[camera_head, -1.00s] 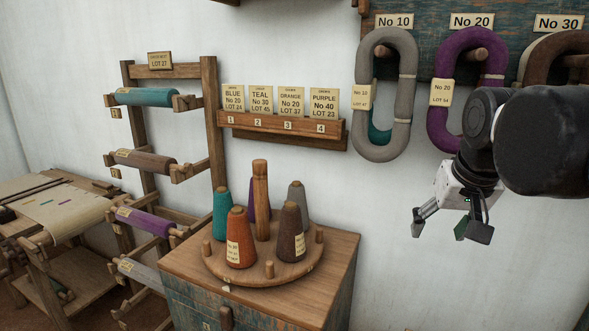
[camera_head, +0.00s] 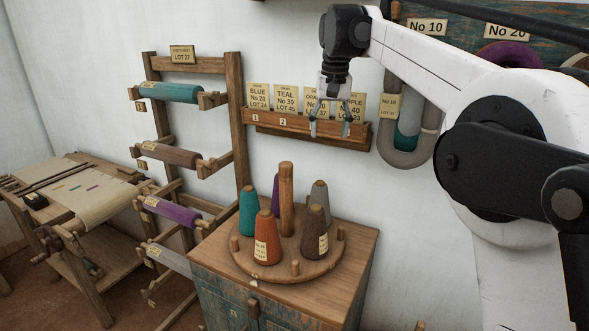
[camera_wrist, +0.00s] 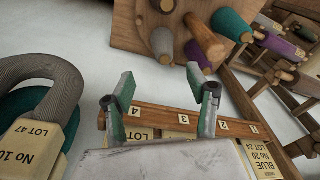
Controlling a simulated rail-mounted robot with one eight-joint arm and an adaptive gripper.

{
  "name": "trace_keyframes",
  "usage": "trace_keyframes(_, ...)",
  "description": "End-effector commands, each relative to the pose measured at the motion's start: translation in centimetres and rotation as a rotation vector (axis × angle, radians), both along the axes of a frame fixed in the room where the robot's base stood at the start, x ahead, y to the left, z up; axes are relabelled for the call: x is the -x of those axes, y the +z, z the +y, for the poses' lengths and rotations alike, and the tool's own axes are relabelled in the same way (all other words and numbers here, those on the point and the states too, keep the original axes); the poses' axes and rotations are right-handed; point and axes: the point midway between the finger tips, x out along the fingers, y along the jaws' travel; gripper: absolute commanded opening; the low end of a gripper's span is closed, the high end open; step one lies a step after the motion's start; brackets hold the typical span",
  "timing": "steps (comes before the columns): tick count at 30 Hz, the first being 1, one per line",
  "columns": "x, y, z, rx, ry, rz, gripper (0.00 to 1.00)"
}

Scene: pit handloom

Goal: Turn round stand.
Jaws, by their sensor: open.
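The round stand (camera_head: 328,262) is a wooden disc on top of a blue-painted cabinet (camera_head: 280,303). It has a tall centre post (camera_head: 286,200) and short pegs around its rim. It bears an orange cone (camera_head: 266,238) at the front, a teal cone (camera_head: 249,212) at left, a brown cone (camera_head: 315,235) at right, a grey cone (camera_head: 319,195) behind, and a purple cone (camera_head: 276,190) mostly hidden by the post. My gripper (camera_head: 330,130) is open and empty, above and behind the stand, in front of the card rack. In the wrist view the stand (camera_wrist: 180,20) shows upside down beyond the fingers (camera_wrist: 165,95).
The card rack (camera_head: 270,122) is on the wall, its right cards partly hidden by my gripper. Yarn hanks (camera_head: 405,150) hang at right. A roller rack (camera_head: 240,150) and a loom (camera_head: 75,200) stand at left. Space directly above the post looks clear.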

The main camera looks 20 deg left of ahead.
Motion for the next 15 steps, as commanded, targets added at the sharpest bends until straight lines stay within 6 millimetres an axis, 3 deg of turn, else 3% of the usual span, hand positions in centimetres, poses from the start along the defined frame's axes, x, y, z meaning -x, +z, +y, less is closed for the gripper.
trace_keyframes(1,-0.6,0.2,1.8,0.006,0.013,0.013,0.53)
trace_keyframes(6,-1.5,-0.7,6.6,0.029,0.046,0.059,0.53)
trace_keyframes(12,-1.5,-2.1,10.7,0.052,0.075,0.101,0.53)
trace_keyframes(15,-1.4,-2.6,11.8,0.059,0.083,0.113,0.53)
